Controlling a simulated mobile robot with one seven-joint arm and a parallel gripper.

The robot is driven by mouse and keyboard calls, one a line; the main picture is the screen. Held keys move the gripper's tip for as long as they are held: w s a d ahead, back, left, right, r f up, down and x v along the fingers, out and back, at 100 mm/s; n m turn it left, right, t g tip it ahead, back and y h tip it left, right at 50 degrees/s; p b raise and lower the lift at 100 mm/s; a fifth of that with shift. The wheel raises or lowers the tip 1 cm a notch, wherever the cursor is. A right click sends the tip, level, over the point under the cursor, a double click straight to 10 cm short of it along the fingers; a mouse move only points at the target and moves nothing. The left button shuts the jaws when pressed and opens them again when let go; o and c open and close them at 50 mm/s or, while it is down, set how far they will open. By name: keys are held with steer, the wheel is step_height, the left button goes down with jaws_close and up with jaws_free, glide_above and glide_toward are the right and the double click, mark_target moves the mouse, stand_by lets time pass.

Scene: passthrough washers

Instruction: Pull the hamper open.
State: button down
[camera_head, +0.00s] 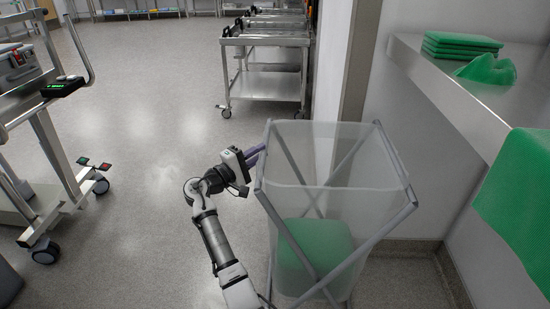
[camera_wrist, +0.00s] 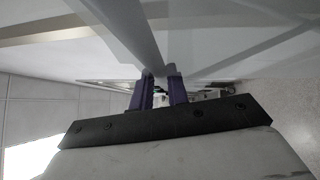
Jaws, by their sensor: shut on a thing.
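The hamper (camera_head: 355,165) is a translucent white bag on a grey metal crossed-leg frame, standing at centre right in the head view. A folded green cloth shows inside it at the bottom. My gripper (camera_head: 257,154) is at the hamper's upper left side, by its frame. In the wrist view the two purple fingers (camera_wrist: 161,86) are close together at the end of a grey frame bar (camera_wrist: 122,28), shut on it. The exact contact is partly hidden by the fingers. The hamper's top is spread apart, with the bag hanging between the bars.
A steel counter (camera_head: 425,75) with folded green cloths (camera_head: 460,46) stands at the right. Steel carts (camera_head: 265,86) stand behind. A wheeled equipment cart (camera_head: 45,150) is at the left. The floor (camera_head: 130,215) between is clear.

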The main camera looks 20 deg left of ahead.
steer(key=shift+s+a, duration=0.2)
steer(key=shift+a, duration=0.35)
steer(key=c, duration=1.4)
jaws_free()
steer(key=shift+o, duration=0.2)
steer(key=shift+d, duration=0.1)
steer(key=b+v, duration=0.1)
steer(key=v, duration=1.2)
steer(key=shift+s+a+b, duration=0.2)
steer(key=shift+s+b, duration=0.1)
steer(key=shift+b, duration=0.1)
